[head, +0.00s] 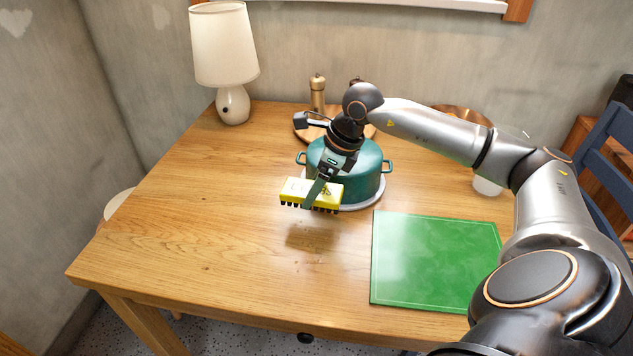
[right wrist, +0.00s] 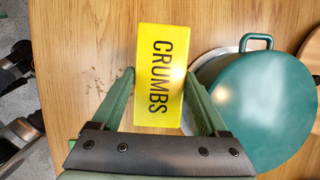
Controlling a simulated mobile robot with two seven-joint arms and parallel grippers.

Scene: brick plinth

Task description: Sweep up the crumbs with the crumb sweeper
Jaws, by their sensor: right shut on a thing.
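The yellow crumb sweeper (head: 298,188) has dark bristles on its underside and the word CRUMBS on top, readable in the right wrist view (right wrist: 160,95). My right gripper (head: 316,190) is shut on it, with one green finger on each side. The sweeper is in the air, its shadow falling on the wooden table in front of the pot. A few small dark crumbs (right wrist: 96,80) lie on the table to the left of the sweeper in the right wrist view. In the head view they are too faint to place surely. My left gripper is not in view.
A teal lidded pot (head: 372,165) on a pale plate stands right behind the sweeper. A green board (head: 430,262) lies at the right front. A white lamp (head: 233,105) stands at the back left. The left and front of the wooden table (head: 180,220) are clear.

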